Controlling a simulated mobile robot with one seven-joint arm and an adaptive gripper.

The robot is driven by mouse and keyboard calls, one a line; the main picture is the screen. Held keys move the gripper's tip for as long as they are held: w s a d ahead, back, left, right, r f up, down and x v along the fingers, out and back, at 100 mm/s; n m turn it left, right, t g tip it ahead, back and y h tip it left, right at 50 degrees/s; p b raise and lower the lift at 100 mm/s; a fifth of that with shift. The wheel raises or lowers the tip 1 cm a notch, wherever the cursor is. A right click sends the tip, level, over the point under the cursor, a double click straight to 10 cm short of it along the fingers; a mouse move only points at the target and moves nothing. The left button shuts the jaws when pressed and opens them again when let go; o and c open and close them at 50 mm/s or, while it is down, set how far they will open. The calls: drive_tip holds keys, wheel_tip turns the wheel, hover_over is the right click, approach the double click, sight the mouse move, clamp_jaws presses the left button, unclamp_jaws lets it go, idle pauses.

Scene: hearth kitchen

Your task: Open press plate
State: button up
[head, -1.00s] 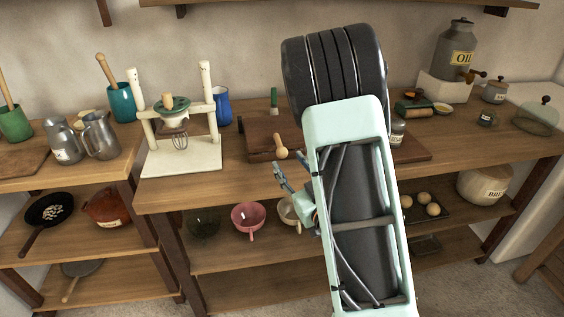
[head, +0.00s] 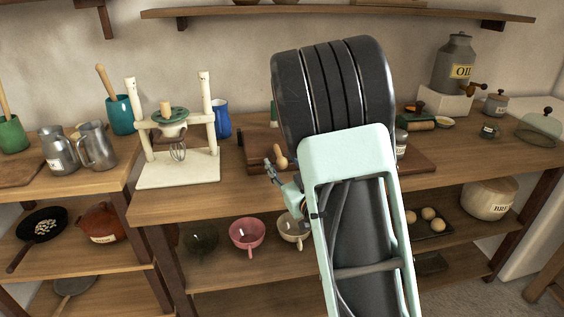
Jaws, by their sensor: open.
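A dark wooden press (head: 258,136) lies on the middle counter, a flat plate with a pale wooden handle (head: 281,157) at its front. My arm hides much of its right side, so I cannot tell for sure whether the plate is raised; its visible part looks flat. My gripper (head: 272,171) shows small at the left edge of my arm, just left of and below the handle in the picture. Its fingers look apart, with nothing seen between them. I cannot tell whether it touches the handle or the plate.
A cream stand mixer (head: 178,170) and a blue jug (head: 220,118) stand left of the press. An oil can (head: 453,60) and jars stand at the right. Bowls (head: 246,235) sit on the shelf below. Bare counter (head: 195,205) lies in front of the mixer.

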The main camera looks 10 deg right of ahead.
drive_tip(key=shift+c, duration=0.2)
clamp_jaws()
idle(0.3)
